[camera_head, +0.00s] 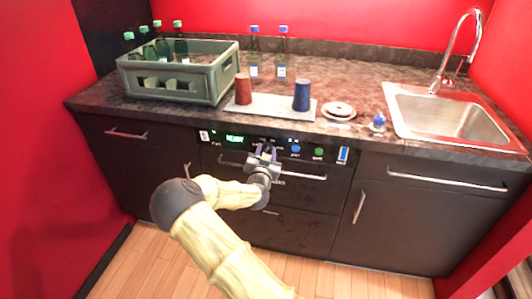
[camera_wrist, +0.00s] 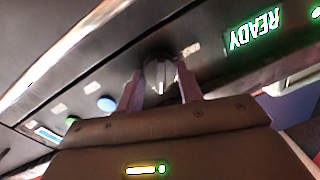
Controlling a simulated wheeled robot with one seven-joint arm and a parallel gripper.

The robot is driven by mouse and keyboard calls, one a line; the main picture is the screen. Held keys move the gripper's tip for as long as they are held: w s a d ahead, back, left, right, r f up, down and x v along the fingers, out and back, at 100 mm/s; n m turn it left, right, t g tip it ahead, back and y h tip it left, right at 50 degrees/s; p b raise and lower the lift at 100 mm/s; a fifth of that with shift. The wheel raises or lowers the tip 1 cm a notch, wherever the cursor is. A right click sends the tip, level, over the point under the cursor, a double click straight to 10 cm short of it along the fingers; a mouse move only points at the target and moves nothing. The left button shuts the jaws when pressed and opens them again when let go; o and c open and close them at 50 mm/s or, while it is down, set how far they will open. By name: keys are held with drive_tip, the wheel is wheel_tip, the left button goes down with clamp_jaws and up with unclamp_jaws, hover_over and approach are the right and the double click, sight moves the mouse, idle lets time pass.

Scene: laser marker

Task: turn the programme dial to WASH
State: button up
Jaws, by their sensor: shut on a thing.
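The programme dial (camera_wrist: 160,72) is a round dark knob with a pale grip bar, on the dishwasher's black control panel. My gripper (camera_wrist: 162,88) has its two purple fingers on either side of the dial and is shut on it. The bar runs nearly up and down in the wrist view. In the head view my gripper (camera_head: 264,152) reaches the panel (camera_head: 219,136) and covers the dial. Small pale labels sit around the dial, too blurred to read. A green display reading READY (camera_wrist: 254,30) is beside the dial; it also shows in the head view (camera_head: 235,139).
A blue button (camera_head: 295,148) and a green button (camera_head: 319,152) are right of my gripper. The dishwasher handle runs just below the panel. On the counter above are a bottle crate (camera_head: 187,92), a red cup (camera_head: 243,89), a blue cup (camera_head: 302,95) and a sink (camera_head: 450,118).

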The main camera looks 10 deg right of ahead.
drive_tip(key=shift+n, duration=0.3)
drive_tip(key=n, duration=0.5)
drive_tip(key=shift+r, duration=0.2)
drive_tip(key=n, duration=0.2)
drive_tip(key=n+g, duration=0.1)
drive_tip(key=n, duration=0.2)
drive_tip(key=shift+w+a+n+p, duration=0.15)
drive_tip(key=shift+a+n+p, duration=0.05)
drive_tip(key=shift+n+p, duration=0.15)
drive_tip(key=o, duration=1)
drive_tip(key=shift+h, duration=0.3)
drive_tip(key=shift+f, duration=0.1)
